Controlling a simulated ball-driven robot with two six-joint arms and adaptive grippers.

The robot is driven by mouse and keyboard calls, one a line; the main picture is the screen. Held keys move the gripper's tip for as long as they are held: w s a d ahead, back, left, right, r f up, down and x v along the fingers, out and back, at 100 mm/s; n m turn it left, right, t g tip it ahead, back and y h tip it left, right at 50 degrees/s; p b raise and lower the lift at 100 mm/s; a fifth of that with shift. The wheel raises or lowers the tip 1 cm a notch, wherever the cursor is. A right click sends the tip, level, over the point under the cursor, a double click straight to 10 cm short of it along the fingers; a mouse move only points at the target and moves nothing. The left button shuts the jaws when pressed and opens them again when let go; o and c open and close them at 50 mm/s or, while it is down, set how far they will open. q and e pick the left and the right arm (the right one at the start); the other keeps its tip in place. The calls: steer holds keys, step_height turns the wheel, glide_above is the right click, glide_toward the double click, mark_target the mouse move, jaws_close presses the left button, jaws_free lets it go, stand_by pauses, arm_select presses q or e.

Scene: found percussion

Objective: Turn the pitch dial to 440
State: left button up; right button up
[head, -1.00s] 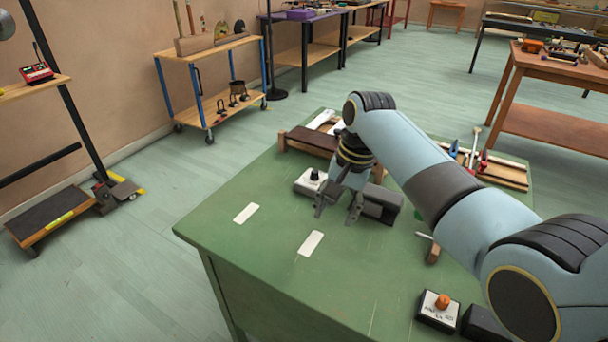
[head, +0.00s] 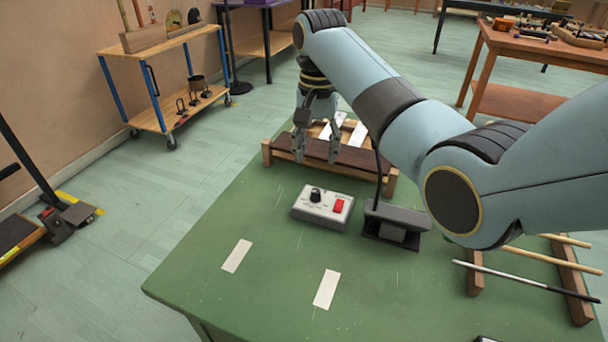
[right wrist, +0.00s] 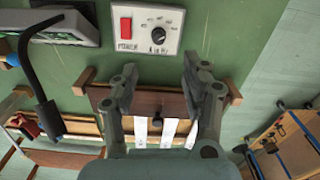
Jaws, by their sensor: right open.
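A light grey box (head: 322,206) with a black round dial (head: 315,195) and a red switch (head: 338,206) sits on the green table. In the right wrist view the box face (right wrist: 147,30) shows the dial (right wrist: 158,35) with small print around it, too small to read surely, so its setting is unclear. My left gripper is not in view.
A dark grey pedestal device (head: 395,220) with a thin rod stands right of the box. The wooden frame (head: 330,155) with white bars lies behind. Sticks on wooden rails (head: 510,265) lie at right. The table's near left is clear apart from two white strips (head: 326,289).

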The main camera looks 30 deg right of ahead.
mark_target(316, 191)
steer(key=f+b, duration=0.1)
steer(key=f, duration=0.6)
steer(key=shift+s+f, duration=0.15)
steer(key=shift+s, duration=0.05)
step_height(316, 191, down, 2)
steer(key=shift+f+b, duration=0.15)
steer(key=shift+b, duration=0.15)
steer(key=shift+f, duration=0.45)
steer(key=c, duration=0.5)
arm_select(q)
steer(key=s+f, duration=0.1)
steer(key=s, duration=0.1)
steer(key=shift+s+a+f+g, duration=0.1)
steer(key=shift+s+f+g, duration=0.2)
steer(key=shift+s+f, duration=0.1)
arm_select(e)
jaws_close()
